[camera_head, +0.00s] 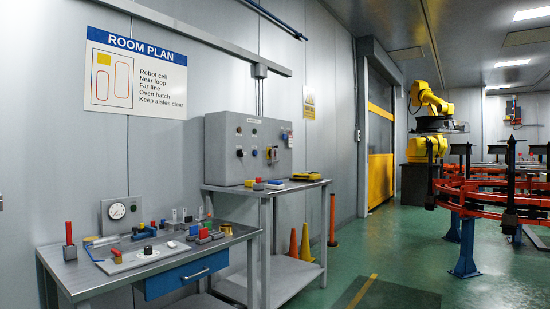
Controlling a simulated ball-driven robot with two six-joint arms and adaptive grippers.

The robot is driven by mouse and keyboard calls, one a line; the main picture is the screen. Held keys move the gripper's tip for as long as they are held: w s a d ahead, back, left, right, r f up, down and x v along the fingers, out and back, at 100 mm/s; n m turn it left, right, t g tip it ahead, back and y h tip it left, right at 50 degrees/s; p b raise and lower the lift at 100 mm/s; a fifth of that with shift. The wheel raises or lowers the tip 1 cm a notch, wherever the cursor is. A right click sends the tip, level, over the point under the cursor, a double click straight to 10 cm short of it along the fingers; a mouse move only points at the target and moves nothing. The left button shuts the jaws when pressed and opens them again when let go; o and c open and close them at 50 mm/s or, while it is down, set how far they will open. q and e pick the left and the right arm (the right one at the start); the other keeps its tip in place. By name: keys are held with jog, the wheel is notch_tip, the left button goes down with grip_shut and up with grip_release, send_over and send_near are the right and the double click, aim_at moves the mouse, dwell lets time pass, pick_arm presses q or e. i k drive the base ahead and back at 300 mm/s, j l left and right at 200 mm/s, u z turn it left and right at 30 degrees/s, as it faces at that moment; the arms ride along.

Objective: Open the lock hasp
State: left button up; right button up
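I cannot pick out the lock hasp for certain; the small fittings are too far away to tell apart. Small yellow and red items (268,185) lie on that table in front of the box. The nearer workbench (85,276) holds a pale board (128,262) with several small coloured fittings, and a red-topped block (69,241) at its left end. Neither of my grippers is in view.
A round gauge (117,211) stands at the back of the workbench, above a blue drawer (188,273). Red rails (490,200) and a yellow robot arm (428,100) are at right. Green floor (340,275) between is open.

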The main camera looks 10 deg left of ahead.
aim_at(273, 147)
jog(key=i+z, duration=0.2)
jog(key=z, duration=0.3)
jog(key=i, duration=2.3)
jog(key=l, duration=0.1)
